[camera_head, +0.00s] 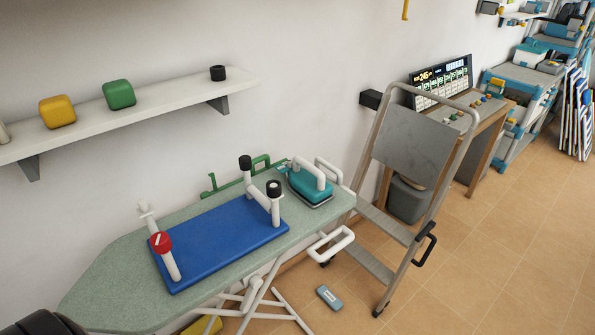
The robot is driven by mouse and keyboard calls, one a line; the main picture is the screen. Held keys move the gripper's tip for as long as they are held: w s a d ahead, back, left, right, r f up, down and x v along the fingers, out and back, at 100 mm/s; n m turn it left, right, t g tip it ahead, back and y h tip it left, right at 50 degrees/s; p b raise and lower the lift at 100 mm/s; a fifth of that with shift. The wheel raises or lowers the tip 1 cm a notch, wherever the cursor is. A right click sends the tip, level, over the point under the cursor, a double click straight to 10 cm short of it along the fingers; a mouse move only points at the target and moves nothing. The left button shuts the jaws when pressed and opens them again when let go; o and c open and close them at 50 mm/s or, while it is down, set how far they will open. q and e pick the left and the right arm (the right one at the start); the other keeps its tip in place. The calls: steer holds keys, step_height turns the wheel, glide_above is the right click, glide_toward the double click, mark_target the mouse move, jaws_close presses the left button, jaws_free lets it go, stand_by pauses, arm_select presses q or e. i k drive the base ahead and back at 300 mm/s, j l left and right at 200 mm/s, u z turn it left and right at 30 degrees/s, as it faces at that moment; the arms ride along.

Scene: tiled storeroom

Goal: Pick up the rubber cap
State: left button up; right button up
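A small black round piece that looks like a loose rubber cap (218,73) sits on the white wall shelf (170,95), near its right end. Below it, a blue board (220,245) lies on the ironing board with its white legs pointing up. Two legs carry black caps, at the back (245,162) and front right (273,188). The front left leg has a red top (160,242), and the back left leg (147,212) shows a bare white end. Neither of my grippers shows; a dark rounded part at the bottom left corner seems to be my arm.
A green block (119,94) and a yellow block (57,111) stand left on the shelf. A teal iron (310,184) rests at the ironing board's (110,275) right end. A folding step ladder (420,150) stands right. A grey-blue box (329,298) lies on the open tiled floor.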

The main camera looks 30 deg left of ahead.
mark_target(218, 73)
steer(key=u, duration=1.35)
